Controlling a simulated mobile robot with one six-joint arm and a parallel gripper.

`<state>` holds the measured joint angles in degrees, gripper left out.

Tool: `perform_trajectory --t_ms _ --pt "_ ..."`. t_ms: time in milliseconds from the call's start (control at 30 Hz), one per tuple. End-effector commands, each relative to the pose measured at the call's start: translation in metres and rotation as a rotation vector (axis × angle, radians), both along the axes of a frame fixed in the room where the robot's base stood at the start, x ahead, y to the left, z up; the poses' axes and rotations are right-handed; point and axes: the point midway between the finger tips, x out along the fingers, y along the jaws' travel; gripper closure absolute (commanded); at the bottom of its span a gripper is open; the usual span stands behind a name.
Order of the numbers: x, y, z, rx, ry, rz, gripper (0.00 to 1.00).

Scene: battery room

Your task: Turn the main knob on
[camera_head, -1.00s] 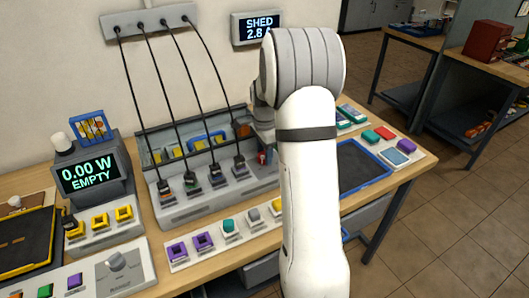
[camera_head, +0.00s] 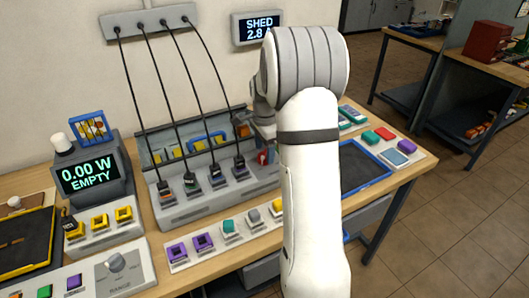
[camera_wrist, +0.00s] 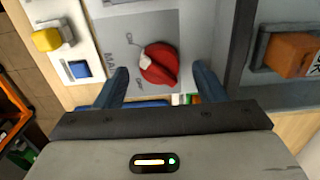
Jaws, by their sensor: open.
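The main knob (camera_wrist: 160,64) is red with a pale end and sits on a grey panel (camera_wrist: 185,22) in the wrist view. Small ON and OFF marks and part of the word MAIN are on the panel beside it. The pale end points to the left of the picture, between the two marks. My gripper (camera_wrist: 161,74) is open, with one dark blue finger on each side of the knob and a gap visible on both sides. In the head view, my arm hides most of the gripper, and a small red part (camera_head: 263,157) shows beside it.
An orange block (camera_wrist: 290,54) in a grey holder stands right of the knob in the wrist view. Yellow (camera_wrist: 47,39) and blue (camera_wrist: 79,69) blocks are to its left. In the head view, black cables (camera_head: 172,95) hang left of my arm, above a grey charger unit (camera_head: 195,205).

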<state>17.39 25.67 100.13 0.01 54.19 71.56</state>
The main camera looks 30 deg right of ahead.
Motion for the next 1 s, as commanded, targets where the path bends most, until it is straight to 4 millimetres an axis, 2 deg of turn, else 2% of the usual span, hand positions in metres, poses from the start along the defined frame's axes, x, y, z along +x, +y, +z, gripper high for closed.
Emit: perform_trajectory --t_ms 200,400,1000 --pt "0.001 0.0 0.039 -0.002 -0.005 0.0 0.36" --pt "0.001 0.0 0.059 -0.001 -0.002 0.0 0.36" --pt "-0.002 0.004 0.065 -0.002 -0.005 0.02 0.36"
